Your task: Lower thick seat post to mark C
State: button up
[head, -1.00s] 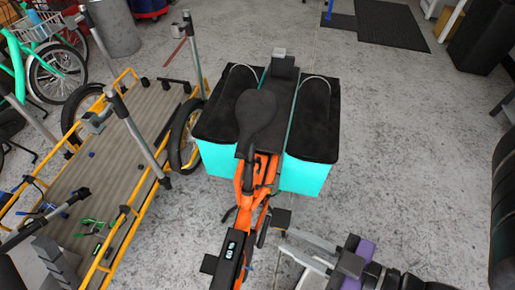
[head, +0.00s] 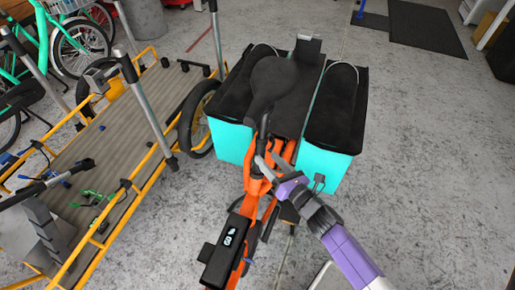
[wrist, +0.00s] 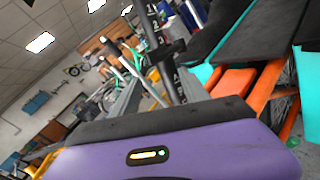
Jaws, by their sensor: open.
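The orange bike has a black saddle (head: 275,85) on a dark seat post (head: 264,122). The saddle is above the orange frame (head: 258,182) in the head view. My gripper (head: 266,160) is open, with its fingers pointing at the post's lower part, close to the frame. In the wrist view a dark upright post (wrist: 160,65) with pale letters shows beyond my purple gripper body; the letters are too small to read surely. A black lever-like part (wrist: 166,51) crosses that post. I cannot tell whether a finger touches the post.
Black-topped turquoise panniers (head: 334,105) flank the saddle. The orange bike's display (head: 228,240) is near the front. A yellow cargo bike (head: 110,150) with upright metal posts stands close on the left.

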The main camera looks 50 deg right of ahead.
jog(key=shift+w+d+f+n, duration=0.4)
jog(key=shift+w+d+n, duration=0.3)
jog(key=shift+w+d, duration=0.2)
jog(key=shift+w, duration=0.2)
jog(key=p+x, duration=0.1)
jog(key=x, duration=0.6)
jog(key=shift+r, duration=0.1)
grip_shut()
dwell(0.5)
